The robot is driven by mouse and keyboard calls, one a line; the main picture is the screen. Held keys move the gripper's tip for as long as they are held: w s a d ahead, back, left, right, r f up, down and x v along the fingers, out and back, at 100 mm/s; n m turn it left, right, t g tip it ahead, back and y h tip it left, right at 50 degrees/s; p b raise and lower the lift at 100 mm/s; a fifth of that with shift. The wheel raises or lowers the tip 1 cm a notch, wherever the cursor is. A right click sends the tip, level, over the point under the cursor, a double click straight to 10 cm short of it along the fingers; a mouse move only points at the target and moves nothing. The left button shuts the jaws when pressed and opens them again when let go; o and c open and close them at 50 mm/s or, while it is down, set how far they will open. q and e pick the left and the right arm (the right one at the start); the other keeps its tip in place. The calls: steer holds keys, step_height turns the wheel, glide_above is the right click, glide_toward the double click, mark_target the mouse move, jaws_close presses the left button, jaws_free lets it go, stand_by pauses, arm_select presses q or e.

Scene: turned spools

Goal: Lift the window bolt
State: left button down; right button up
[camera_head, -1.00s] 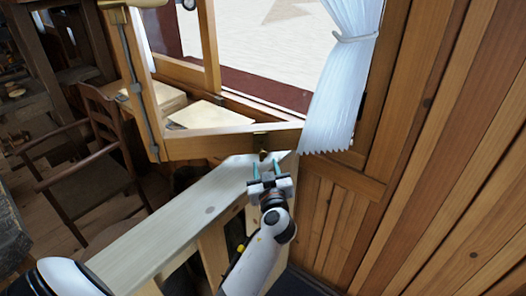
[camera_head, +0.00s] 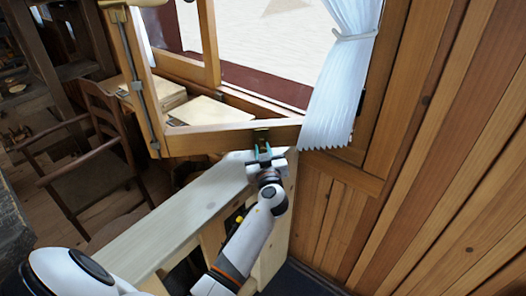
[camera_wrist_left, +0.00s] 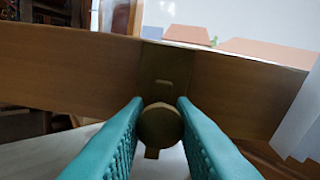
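The window bolt (camera_head: 261,137) is a small brass fitting on the bottom rail of the open wooden window sash (camera_head: 190,143). In the left wrist view its round brass knob (camera_wrist_left: 160,126) sits between the two teal fingers, with a plate behind it on the rail. My left gripper (camera_head: 264,152) is at the rail, with its fingers shut on the knob from both sides. In the left wrist view the fingers of my left gripper (camera_wrist_left: 160,112) meet the knob's edges. My right gripper is not in view.
A pale wooden ledge (camera_head: 185,215) runs below the sash. A white curtain (camera_head: 340,80) hangs close to the right of the gripper, beside a plank wall (camera_head: 450,150). A wooden chair (camera_head: 85,175) stands at the left.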

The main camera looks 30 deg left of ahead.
arm_select(q)
steer(key=shift+r, duration=1.35)
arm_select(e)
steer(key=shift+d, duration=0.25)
arm_select(q)
steer(key=c, duration=1.3)
jaws_free()
steer(key=shift+f, duration=0.1)
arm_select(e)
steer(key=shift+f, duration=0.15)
